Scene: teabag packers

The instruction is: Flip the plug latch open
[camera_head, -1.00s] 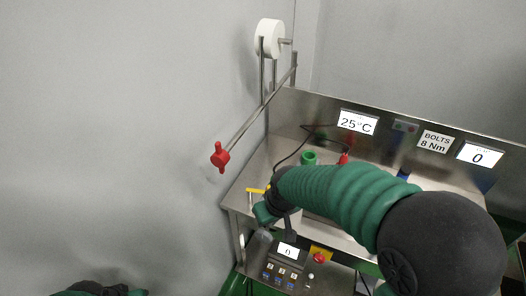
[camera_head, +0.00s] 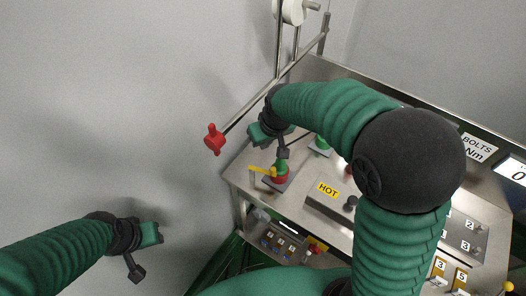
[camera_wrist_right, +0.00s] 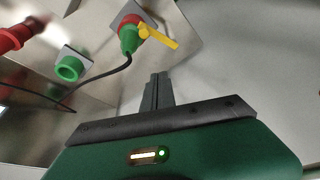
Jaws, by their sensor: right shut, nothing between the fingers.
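The yellow plug latch (camera_head: 262,171) sticks out to the left from a green plug (camera_head: 281,167) seated in a red socket (camera_head: 279,179) near the table's left corner. In the right wrist view the yellow latch (camera_wrist_right: 160,37) points right and down from the green plug (camera_wrist_right: 129,38), which has a black cable. My right gripper (camera_head: 282,150) is near the plug in the head view. In the wrist view its dark fingers (camera_wrist_right: 157,92) are shut and empty, with a visible gap to the latch. My left gripper (camera_head: 146,250) is away at lower left; its finger state is unclear.
A red handle (camera_head: 214,139) on a metal rod stands out left of the table. A button panel (camera_head: 283,241) sits below. The wall side is free.

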